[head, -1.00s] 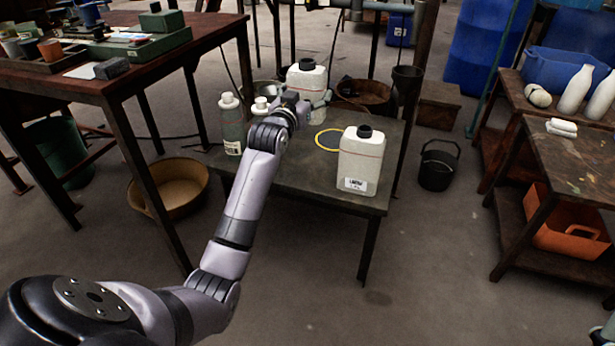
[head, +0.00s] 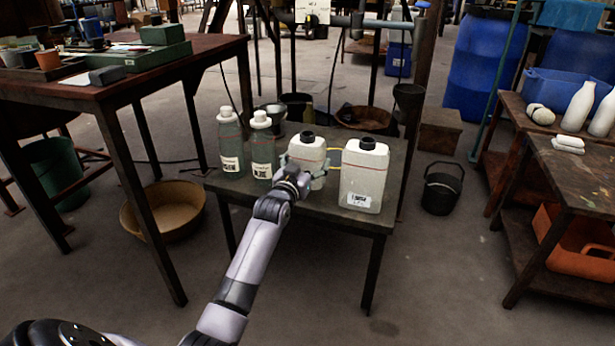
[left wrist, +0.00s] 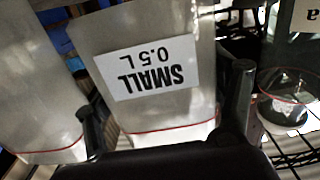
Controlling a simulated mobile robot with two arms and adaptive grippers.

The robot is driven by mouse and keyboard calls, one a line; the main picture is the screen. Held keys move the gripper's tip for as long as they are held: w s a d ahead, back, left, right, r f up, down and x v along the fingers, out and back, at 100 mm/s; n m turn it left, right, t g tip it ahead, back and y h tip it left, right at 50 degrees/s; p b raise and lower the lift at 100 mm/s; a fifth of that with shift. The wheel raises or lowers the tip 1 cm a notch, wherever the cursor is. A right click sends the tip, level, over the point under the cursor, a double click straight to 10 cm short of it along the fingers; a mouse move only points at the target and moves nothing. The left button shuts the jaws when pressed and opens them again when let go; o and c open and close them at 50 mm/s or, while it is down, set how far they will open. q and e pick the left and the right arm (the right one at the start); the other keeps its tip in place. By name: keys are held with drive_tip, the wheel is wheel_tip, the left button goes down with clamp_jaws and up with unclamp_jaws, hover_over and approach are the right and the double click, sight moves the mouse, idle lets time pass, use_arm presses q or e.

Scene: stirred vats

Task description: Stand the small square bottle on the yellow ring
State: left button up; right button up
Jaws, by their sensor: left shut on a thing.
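The small square bottle (head: 308,154) is white with a black cap and a red line. My left gripper (head: 296,172) is shut on it from the front left. In the left wrist view the bottle (left wrist: 150,60), labelled SMALL 0.5 L, sits upside down in the picture between the two fingers (left wrist: 165,120). The yellow ring (head: 335,150) shows only in part, right of and behind the small bottle, with the rest hidden by the bottles. I cannot tell whether the bottle's base touches the table or the ring. My right gripper is out of view.
A larger square bottle (head: 363,180) stands close to the right on the low table (head: 290,203). Two green round bottles (head: 231,148) (head: 262,152) stand close to the left. A black bucket (head: 440,190) is on the floor at right, a tan basin (head: 165,213) at left.

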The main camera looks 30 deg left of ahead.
use_arm(q)
drive_tip(key=shift+f, duration=1.65)
drive_tip(key=shift+f, duration=0.1)
drive_tip(key=o, duration=1.3)
drive_tip(key=shift+f, duration=0.1)
